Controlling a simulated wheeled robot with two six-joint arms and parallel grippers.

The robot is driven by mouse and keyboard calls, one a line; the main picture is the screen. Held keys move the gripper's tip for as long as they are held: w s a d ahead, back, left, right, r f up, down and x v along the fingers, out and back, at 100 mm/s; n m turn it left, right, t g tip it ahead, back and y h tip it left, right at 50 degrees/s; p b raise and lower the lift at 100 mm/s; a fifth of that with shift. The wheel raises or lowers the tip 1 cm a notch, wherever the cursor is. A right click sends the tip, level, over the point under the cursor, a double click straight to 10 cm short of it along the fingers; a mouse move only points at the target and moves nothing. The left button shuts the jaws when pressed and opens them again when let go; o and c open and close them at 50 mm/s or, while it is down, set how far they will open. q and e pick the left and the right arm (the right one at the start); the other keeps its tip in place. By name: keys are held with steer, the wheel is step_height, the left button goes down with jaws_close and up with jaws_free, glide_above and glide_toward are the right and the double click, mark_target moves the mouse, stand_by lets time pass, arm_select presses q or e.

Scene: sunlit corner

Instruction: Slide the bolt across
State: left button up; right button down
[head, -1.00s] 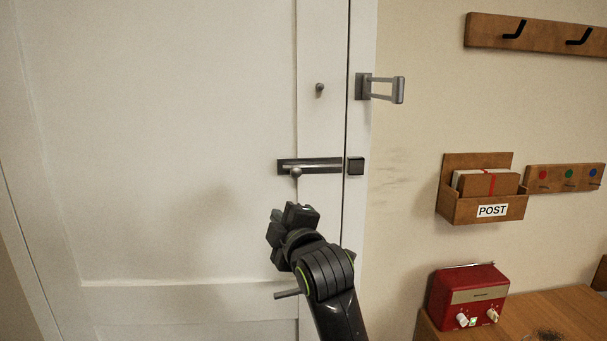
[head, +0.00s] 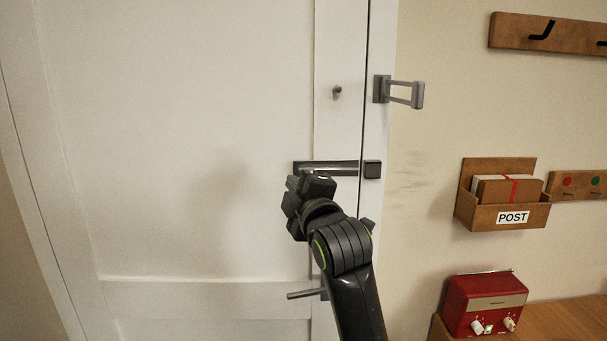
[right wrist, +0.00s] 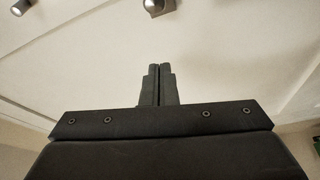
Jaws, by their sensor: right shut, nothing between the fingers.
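My right gripper (head: 306,188) is in front of the lower left end of the bolt plate and hides the bolt's knob in the head view. In the right wrist view its fingers (right wrist: 158,84) are shut together, with nothing between them. A rounded metal piece (right wrist: 157,6) shows beyond the fingertips, apart from them; I cannot tell which fitting it is. My left gripper is not in view.
A swing-bar guard (head: 404,93) juts from the frame above, with a small knob (head: 337,92) on the door. On the right are a post box (head: 513,214), a hook rail (head: 560,36) and a red radio (head: 484,305).

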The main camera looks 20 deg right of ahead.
steer(key=w+p, duration=0.2)
steer(key=w, duration=0.5)
steer(key=d, duration=0.1)
steer(key=s+d+p, duration=0.1)
steer(key=d, duration=0.1)
steer(key=shift+s+d+f+p, duration=0.2)
steer(key=shift+s+d+p, duration=0.1)
steer(key=shift+p, duration=0.1)
steer(key=shift+a, duration=0.15)
